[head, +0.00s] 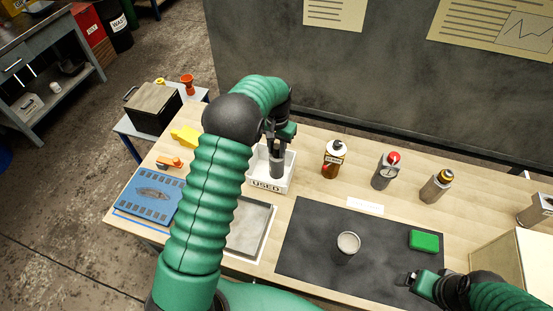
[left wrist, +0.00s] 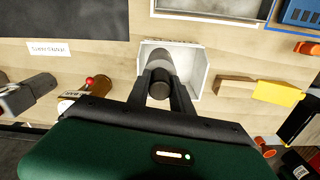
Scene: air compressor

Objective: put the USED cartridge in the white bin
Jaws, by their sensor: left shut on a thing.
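The white bin (head: 287,180) with a "USED" label stands on the bench in the middle of the head view. My left gripper (head: 278,150) is above it, pointing down, shut on a dark grey cylindrical cartridge (head: 277,165). The cartridge is upright, with its lower end inside the bin's outline; I cannot tell whether it touches the floor. In the left wrist view the cartridge (left wrist: 160,82) is between the two fingers, with the white bin (left wrist: 201,73) around it. My right gripper (head: 416,281) is at the mat's lower right edge, with no object visible in it; its jaw gap is unclear.
A dark mat (head: 310,240) holds a grey cup-like part (head: 348,245) and a green block (head: 423,240). Several bottles, including a brown one (head: 333,160), stand right of the bin. A metal tray (head: 250,230) and blue board (head: 150,195) lie left.

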